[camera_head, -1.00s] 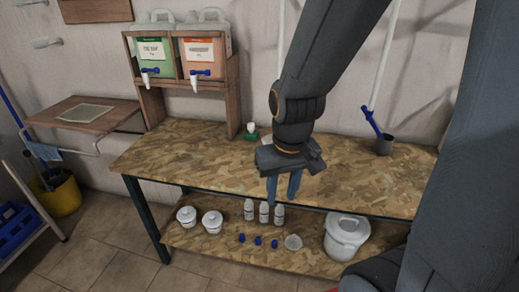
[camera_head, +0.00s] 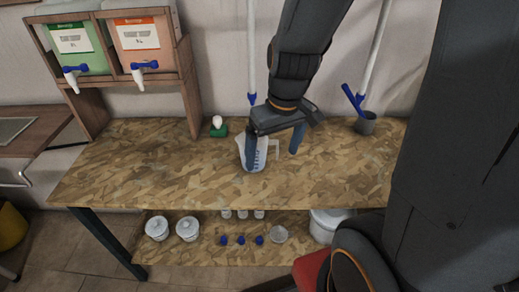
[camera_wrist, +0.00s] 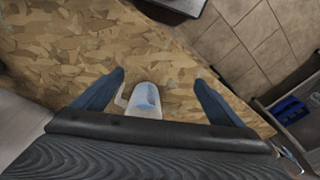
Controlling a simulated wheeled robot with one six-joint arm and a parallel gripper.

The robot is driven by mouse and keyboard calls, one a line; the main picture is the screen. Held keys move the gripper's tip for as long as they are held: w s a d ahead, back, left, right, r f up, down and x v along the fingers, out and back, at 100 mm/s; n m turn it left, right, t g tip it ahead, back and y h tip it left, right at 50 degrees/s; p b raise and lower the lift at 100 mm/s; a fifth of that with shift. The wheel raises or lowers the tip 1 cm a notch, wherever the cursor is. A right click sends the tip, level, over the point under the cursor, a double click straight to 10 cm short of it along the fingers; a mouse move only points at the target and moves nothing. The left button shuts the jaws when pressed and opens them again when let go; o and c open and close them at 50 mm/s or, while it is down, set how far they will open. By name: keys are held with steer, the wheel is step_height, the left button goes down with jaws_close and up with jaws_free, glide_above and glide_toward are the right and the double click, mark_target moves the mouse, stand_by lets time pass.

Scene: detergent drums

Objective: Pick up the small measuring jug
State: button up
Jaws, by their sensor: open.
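The small measuring jug (camera_head: 260,157) is clear with blue markings and stands upright on the speckled board bench (camera_head: 130,165), its handle to the right in the head view. In the wrist view the jug (camera_wrist: 146,99) shows between the two blue fingers, nearer the left one, with its handle on the left. My gripper (camera_head: 272,149) is open, with its fingers pointing down at the jug. It also shows in the wrist view (camera_wrist: 158,97). Nothing is held. The jug's lower part is hidden in the wrist view, and I cannot tell whether the fingers touch it.
A grey cup (camera_head: 366,124) with a blue-handled tool stands at the back right. A green-based white item (camera_head: 218,127) is at the back. A wooden rack (camera_head: 190,85) holds two drums with taps. White tubs (camera_head: 188,229) and bottles sit on the lower shelf. The bench's left part is clear.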

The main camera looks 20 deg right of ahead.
mark_target(267, 141)
steer(key=w+d+n+y, duration=0.1)
steer(key=w+n, duration=0.1)
steer(key=w, duration=0.2)
steer(key=w+d+f+n+t, duration=0.1)
steer(key=w+n, duration=0.2)
steer(key=w, duration=0.1)
steer(key=w+d+f+n+y+b, duration=0.1)
steer(key=w+n, duration=0.1)
steer(key=w, duration=0.2)
steer(key=shift+w+n+y, duration=0.25)
steer(key=shift+n+y, duration=0.05)
steer(key=shift+n, duration=0.1)
steer(key=shift+a+p+x, duration=0.2)
steer(key=shift+p+x, duration=0.35)
steer(key=shift+x, duration=1.35)
steer(key=shift+a+p+x, duration=0.2)
steer(key=shift+p+x, duration=0.3)
steer(key=shift+x, duration=1.4)
steer(key=shift+w+r, duration=0.1)
steer(key=shift+r, duration=0.05)
steer(key=c, duration=1.3)
steer(key=shift+r, duration=0.2)
